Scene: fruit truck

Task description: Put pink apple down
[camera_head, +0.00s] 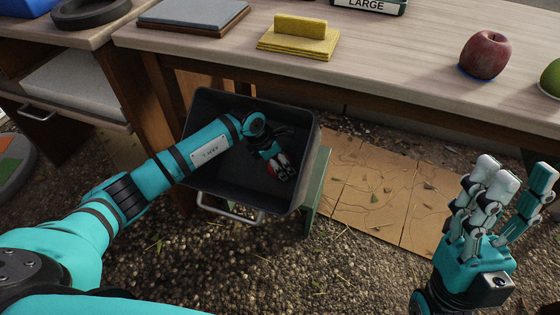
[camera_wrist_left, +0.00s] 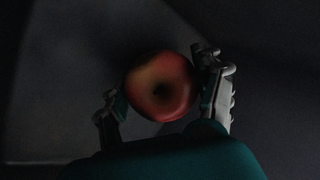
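A reddish-pink apple with a yellowish patch (camera_wrist_left: 160,87) shows in the left wrist view between the fingers of my left gripper (camera_wrist_left: 160,80). The fingers close around its two sides. In the head view my left gripper (camera_head: 281,168) reaches down inside a dark grey bin (camera_head: 200,115), and only a small red part of the apple shows beside the fingers. Whether the apple touches the bin floor cannot be told. My right gripper (camera_head: 514,172) is open and empty, fingers up, at the lower right. A second red apple (camera_head: 486,55) sits on the wooden table.
The table (camera_head: 400,60) runs behind the bin. It holds a yellow sponge-like block (camera_head: 298,38), a grey-topped board (camera_head: 193,14), a green LARGE sign (camera_head: 368,5) and a green fruit (camera_head: 551,78). Cardboard (camera_head: 372,195) lies on the gravel right of the bin.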

